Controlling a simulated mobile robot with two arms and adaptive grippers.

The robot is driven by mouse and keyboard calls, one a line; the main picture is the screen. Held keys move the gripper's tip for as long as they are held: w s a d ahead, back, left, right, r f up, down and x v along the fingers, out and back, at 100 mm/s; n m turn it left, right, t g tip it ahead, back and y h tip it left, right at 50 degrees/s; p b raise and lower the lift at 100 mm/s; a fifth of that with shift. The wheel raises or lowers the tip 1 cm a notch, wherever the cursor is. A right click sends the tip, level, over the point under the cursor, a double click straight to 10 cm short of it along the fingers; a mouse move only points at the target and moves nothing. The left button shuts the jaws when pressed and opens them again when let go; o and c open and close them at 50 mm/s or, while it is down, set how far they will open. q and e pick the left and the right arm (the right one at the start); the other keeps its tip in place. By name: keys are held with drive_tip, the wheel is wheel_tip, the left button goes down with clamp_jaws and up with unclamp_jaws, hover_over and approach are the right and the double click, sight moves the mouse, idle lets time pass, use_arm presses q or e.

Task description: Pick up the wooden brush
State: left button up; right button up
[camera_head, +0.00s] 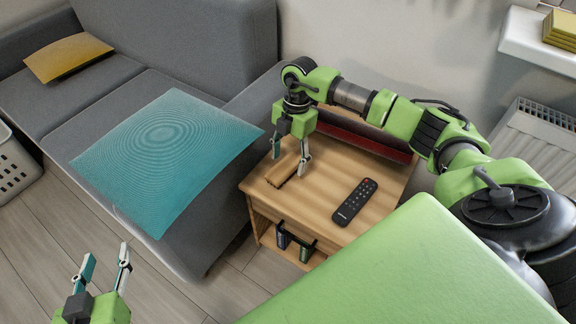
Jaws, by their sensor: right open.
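The wooden brush (283,170) lies on the top of the small wooden side table (320,213), near its left back part. My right gripper (290,164) points down right over the brush, with one finger on each side of it. Its jaws are open, and part of the brush is hidden behind the fingers. I cannot tell whether the fingers touch the brush. My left gripper (104,265) is at the bottom left, low in front of the sofa, with its fingers apart and nothing between them.
A black remote (354,202) lies on the table, right of the brush. A dark holder with bottles (296,243) is on the shelf below. A grey sofa (165,45) with a teal cushion (165,158) stands left. A radiator (540,140) is at right.

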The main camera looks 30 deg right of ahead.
drive_tip(key=shift+a+f, duration=0.15)
drive_tip(key=shift+f, duration=0.9)
use_arm(q)
drive_tip(key=r, duration=0.1)
drive_tip(key=w+r+t, duration=0.1)
drive_tip(key=r, duration=0.1)
drive_tip(key=shift+w+d+r+t, duration=0.15)
drive_tip(key=shift+w+d+t, duration=0.15)
drive_tip(key=shift+d, duration=0.1)
use_arm(e)
drive_tip(key=c, duration=1.3)
drive_tip(key=shift+r, duration=0.15)
